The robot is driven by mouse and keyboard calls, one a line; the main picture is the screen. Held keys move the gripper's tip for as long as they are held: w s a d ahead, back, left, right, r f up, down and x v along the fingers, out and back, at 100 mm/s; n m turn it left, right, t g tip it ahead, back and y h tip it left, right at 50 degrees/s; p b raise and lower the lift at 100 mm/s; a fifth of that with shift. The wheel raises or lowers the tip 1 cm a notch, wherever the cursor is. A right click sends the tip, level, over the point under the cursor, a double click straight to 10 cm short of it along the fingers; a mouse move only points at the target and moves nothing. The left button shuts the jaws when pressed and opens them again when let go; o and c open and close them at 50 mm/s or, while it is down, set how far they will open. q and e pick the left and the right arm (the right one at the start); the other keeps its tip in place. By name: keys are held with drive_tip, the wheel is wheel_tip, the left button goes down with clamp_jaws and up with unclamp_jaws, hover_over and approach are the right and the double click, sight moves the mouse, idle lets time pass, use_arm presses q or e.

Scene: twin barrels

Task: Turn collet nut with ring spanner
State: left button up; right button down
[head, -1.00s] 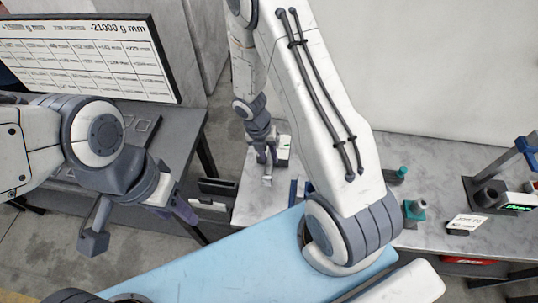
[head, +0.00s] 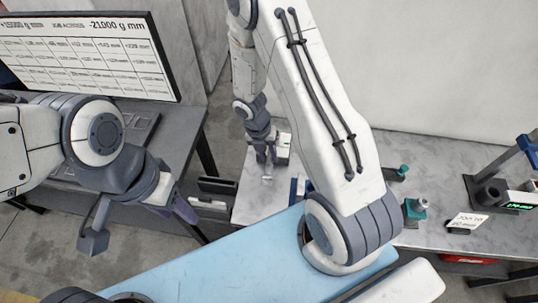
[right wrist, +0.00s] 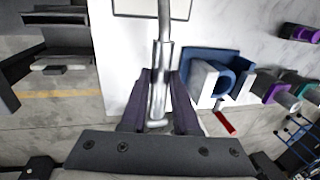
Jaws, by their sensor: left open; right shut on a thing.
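My right gripper (right wrist: 160,105) is shut on a silver bar (right wrist: 161,85), apparently the ring spanner's handle, which runs away from me past the top edge of the right wrist view; its ring is out of that view. In the head view my right gripper (head: 266,158) is small, over the left part of the marble bench, with a bit of silver (head: 267,178) below it. My left gripper (head: 184,211) is open, with purple fingers, beside the grey desk at the left. I cannot make out the collet nut in either view.
A blue fixture with a round opening (right wrist: 222,70) stands just right of the spanner. Teal-collared holders (head: 414,209), a small sign (head: 467,221) and a device with a green display (head: 518,206) stand on the marble bench (head: 425,160). A monitor (head: 85,60) is at left.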

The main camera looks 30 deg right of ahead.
drive_tip(key=shift+w+a+m+p, duration=0.75)
drive_tip(key=shift+m+p, duration=0.25)
drive_tip(key=shift+p, duration=0.25)
drive_tip(key=shift+w+a+m+g+y+p, duration=0.3)
drive_tip(key=shift+w+a+m+p, duration=0.45)
drive_tip(key=shift+m, duration=0.25)
drive_tip(key=shift+w, duration=0.1)
